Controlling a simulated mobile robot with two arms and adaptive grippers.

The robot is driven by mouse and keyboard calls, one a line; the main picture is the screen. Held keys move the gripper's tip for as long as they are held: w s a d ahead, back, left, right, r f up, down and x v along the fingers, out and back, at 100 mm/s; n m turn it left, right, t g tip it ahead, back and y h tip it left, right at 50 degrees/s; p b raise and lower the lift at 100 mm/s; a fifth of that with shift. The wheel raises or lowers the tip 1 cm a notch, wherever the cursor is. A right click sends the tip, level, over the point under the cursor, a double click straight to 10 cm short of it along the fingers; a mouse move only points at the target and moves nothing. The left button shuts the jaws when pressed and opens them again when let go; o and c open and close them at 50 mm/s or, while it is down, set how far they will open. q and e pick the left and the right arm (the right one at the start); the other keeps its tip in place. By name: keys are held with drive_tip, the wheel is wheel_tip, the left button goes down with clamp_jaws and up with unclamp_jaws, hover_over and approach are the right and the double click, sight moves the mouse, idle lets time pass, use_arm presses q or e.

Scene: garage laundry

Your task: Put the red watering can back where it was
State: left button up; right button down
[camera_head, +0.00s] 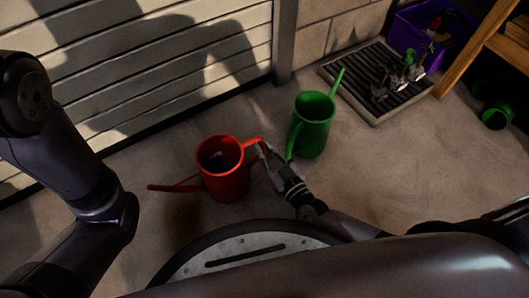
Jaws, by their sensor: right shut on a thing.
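The red watering can (226,181) is upright in the middle of the view, its long spout pointing left and its handle on the right. My right gripper (264,152) is shut on the handle of the red can. I cannot tell for sure whether the can's base touches the floor. A green watering can (313,127) stands just right of my right gripper, its spout pointing up and right. My left arm comes in from the left, but its gripper is not in view.
A dark ribbed tray (346,86) with small items on it lies at the upper right. Behind it is a purple crate (408,33). A wooden frame (474,48) and a green round object (495,117) are at the far right. A slatted door (150,60) closes off the back left. Bare concrete floor (395,165) lies right of the green can.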

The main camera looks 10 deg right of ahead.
drive_tip(key=shift+r, duration=0.1)
drive_tip(key=c, duration=1.6)
unclamp_jaws()
drive_tip(key=shift+f, duration=0.25)
